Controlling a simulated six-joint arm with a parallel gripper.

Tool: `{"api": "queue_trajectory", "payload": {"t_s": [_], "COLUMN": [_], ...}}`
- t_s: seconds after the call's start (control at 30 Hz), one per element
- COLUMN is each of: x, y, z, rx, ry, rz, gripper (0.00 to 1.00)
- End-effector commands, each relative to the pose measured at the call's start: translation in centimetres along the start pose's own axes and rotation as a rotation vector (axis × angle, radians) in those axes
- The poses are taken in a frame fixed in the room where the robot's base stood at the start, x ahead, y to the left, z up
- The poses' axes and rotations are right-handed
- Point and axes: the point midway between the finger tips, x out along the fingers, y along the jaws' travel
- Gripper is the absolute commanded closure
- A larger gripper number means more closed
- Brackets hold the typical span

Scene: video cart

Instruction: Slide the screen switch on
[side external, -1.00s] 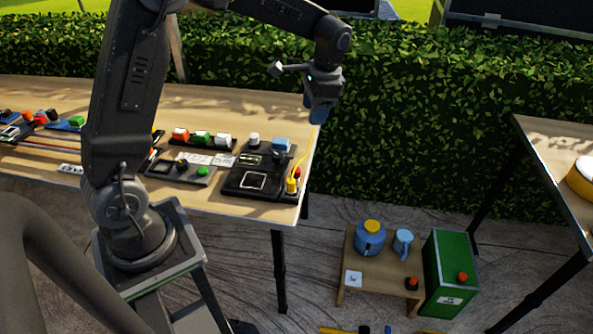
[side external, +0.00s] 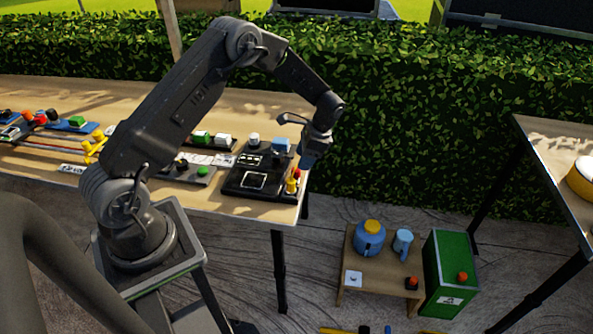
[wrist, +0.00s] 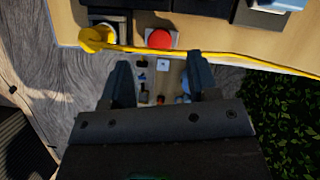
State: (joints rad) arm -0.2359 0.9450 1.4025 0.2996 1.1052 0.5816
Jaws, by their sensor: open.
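A black panel (side external: 230,190) with a square framed screen (side external: 254,181) lies at the right end of the long table. A blue block (side external: 280,145) and a white round knob (side external: 253,138) stand at its back. I cannot tell which part is the screen switch. My gripper (side external: 308,163) hangs just beyond the table's right edge, close to the panel. In the wrist view my gripper (wrist: 161,82) is open, with nothing between its fingers. A red button (wrist: 160,38) and a yellow piece (wrist: 98,38) lie just past the fingertips, on the table edge.
Below stand a low wooden stand (side external: 350,250) with a blue-and-yellow pot (side external: 369,240) and blue mug (side external: 403,241), and a green box (side external: 449,275). A hedge (side external: 430,120) closes the back.

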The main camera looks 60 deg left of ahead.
Motion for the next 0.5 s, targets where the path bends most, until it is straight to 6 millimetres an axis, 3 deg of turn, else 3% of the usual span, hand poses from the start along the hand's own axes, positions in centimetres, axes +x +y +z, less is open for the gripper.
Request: {"api": "queue_trajectory", "payload": {"t_s": [0.2,0.5], "x": [3.9,5.9], "y": [0.1,0.0], "z": [0.0,0.0], "rx": [0.0,-0.001], "ry": [-0.001,0.001], "rz": [0.003,0.0], "gripper": [0.46,0.46]}}
